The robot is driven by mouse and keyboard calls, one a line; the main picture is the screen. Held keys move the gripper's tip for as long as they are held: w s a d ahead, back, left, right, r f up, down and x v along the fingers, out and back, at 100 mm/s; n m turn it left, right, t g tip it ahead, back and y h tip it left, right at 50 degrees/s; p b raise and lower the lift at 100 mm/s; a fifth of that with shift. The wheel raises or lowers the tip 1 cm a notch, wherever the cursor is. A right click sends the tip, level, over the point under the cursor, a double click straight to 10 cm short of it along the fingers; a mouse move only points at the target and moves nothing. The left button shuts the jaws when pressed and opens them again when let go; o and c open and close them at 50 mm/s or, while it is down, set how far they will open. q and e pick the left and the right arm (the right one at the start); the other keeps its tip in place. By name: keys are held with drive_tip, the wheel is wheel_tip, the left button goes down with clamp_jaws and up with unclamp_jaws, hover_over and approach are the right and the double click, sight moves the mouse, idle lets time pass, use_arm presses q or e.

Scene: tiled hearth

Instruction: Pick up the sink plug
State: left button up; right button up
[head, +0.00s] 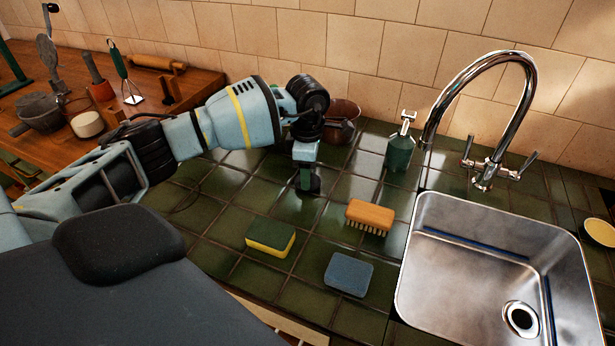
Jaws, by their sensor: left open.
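My left arm comes in from the left, and its gripper (307,180) points down low over the green tiled counter, behind the sponges and left of the brush. The gripper is open. A small dark shape shows at its fingertips; I cannot tell whether it is part of the fingers or the sink plug. I cannot make out a sink plug clearly anywhere else. The steel sink (450,275) is at the right, with a round drain (521,318) in its floor. My right gripper is not in view.
A wooden brush (370,215), a green-yellow sponge (270,236) and a blue sponge (348,274) lie left of the sink. A green soap bottle (400,147) and a brown pot (341,119) stand behind. The tall chrome tap (487,172) arches over the sink's back edge.

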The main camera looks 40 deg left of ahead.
use_arm(q)
drive_tip(key=shift+c, duration=0.3)
clamp_jaws()
wheel_tip(320, 180, up, 10)
drive_tip(key=shift+f, duration=0.1)
idle(0.5)
